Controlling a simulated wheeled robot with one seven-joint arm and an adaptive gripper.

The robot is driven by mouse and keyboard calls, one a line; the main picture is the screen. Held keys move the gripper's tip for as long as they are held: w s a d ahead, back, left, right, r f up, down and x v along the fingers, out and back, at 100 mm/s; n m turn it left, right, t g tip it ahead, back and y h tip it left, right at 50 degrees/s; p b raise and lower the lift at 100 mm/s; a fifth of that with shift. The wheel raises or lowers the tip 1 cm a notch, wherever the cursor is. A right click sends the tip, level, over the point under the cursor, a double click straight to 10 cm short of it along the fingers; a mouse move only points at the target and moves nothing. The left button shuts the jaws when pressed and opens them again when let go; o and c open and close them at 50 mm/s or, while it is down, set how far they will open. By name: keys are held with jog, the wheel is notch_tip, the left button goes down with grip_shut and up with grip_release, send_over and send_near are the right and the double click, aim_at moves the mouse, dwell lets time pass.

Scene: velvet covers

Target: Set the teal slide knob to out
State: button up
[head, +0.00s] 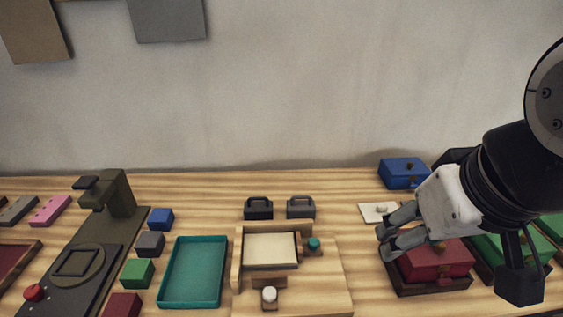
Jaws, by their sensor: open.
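The teal slide knob (314,243) is a small round cap on a brownish mount. It sits on the right side of the wooden fixture (330,285), beside a cream panel (270,249) in a low wooden frame. A white-topped knob (269,293) stands on the same fixture, in front of the panel. My gripper (384,240) is open, to the right of the teal knob and apart from it. Its fingers point left, in front of or above the dark red box. I see no marking of the slide's positions.
A teal tray (193,272) and several coloured blocks lie left of the fixture. Two dark handled weights (259,208) stand behind it. A white plate (378,212), a blue box (403,172) and a red box (436,262) are at the right. An olive machine (112,200) stands at left.

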jog(key=n+g+p, duration=0.1)
jog(key=n+g, duration=0.4)
jog(key=n, duration=1.5)
send_over(313, 241)
notch_tip(313, 241, down, 19)
notch_tip(313, 241, down, 14)
jog(key=shift+r+p, duration=0.1)
jog(key=shift+p, duration=0.75)
jog(key=shift+c, duration=0.4)
